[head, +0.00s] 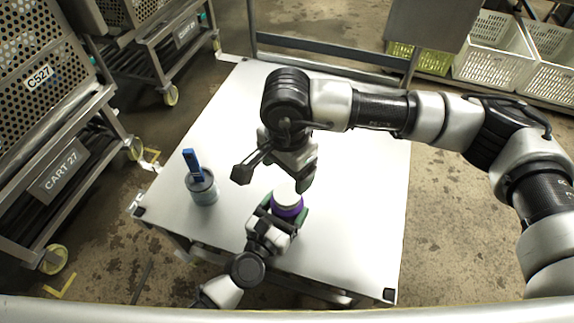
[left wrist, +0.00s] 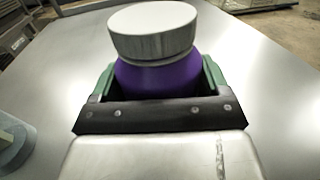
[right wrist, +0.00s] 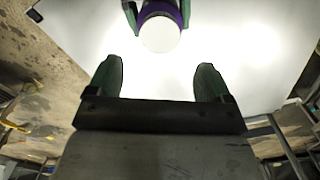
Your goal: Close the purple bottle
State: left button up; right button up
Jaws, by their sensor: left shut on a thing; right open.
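The purple bottle (head: 288,210) stands upright on the white table, with a pale round cap (left wrist: 153,28) on its top. The cap appears level; I cannot tell how tightly it sits. My left gripper (head: 284,218) is shut around the bottle's purple body below the cap. My right gripper (right wrist: 160,82) is open and empty above the table. In the head view the right gripper (head: 272,182) is just above and behind the bottle. In the right wrist view the cap (right wrist: 160,34) lies beyond its fingertips, apart from them.
A blue-grey container (head: 203,190) with a blue-handled tool (head: 192,164) stands left on the table (head: 350,200). Metal carts (head: 60,170) stand at the left. White crates (head: 495,50) are at the back right. The table's right side is clear.

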aim_at(287, 193)
jog(key=shift+n, duration=0.5)
jog(key=shift+f, duration=4)
jog(key=shift+c, duration=0.2)
jog(key=c, duration=0.9)
jog(key=o, duration=1.1)
notch_tip(287, 193, up, 12)
